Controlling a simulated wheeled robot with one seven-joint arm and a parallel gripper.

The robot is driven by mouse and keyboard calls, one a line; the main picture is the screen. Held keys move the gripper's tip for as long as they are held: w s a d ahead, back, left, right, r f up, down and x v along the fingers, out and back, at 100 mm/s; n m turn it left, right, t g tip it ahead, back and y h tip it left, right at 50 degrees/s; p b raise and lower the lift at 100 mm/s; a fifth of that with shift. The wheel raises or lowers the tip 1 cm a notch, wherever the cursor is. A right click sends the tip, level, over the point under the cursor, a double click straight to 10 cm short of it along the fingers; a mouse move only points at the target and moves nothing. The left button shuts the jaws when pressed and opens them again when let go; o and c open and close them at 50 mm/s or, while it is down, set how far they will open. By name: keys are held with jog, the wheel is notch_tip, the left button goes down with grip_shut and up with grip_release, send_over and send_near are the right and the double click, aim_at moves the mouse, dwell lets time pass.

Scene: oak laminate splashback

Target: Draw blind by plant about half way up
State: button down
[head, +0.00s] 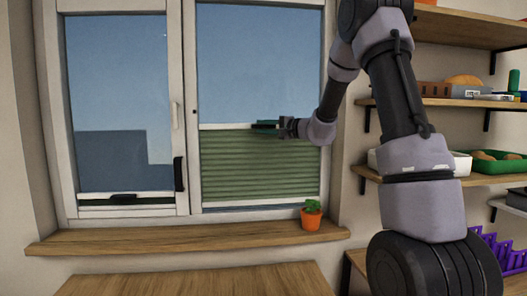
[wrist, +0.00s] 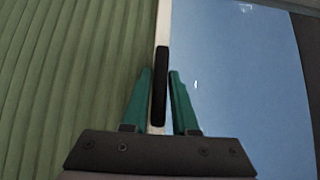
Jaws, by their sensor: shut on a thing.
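The green pleated blind (head: 255,165) by the plant (head: 312,214) covers the lower part of the right window pane. Its white top rail (head: 225,127) lies level, a little below the middle of the pane, with clear glass above. My gripper (head: 266,126) is at this rail, right of its middle. In the wrist view the green fingers of my gripper (wrist: 160,72) are on both sides of the black handle (wrist: 160,95) on the white rail (wrist: 164,22). Pleats (wrist: 65,80) spread on one side and sky on the other. The fingers hide part of the handle in the head view.
The left pane has its own blind folded low, with a black handle (head: 123,198). The plant's orange pot stands on the wooden sill (head: 190,236). Loaded shelves (head: 450,102) are at the right, behind my arm.

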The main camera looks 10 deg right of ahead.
jog(key=shift+r, duration=2.8)
jog(key=c, duration=0.8)
grip_release()
jog(key=v, duration=1.1)
jog(key=shift+w, duration=0.15)
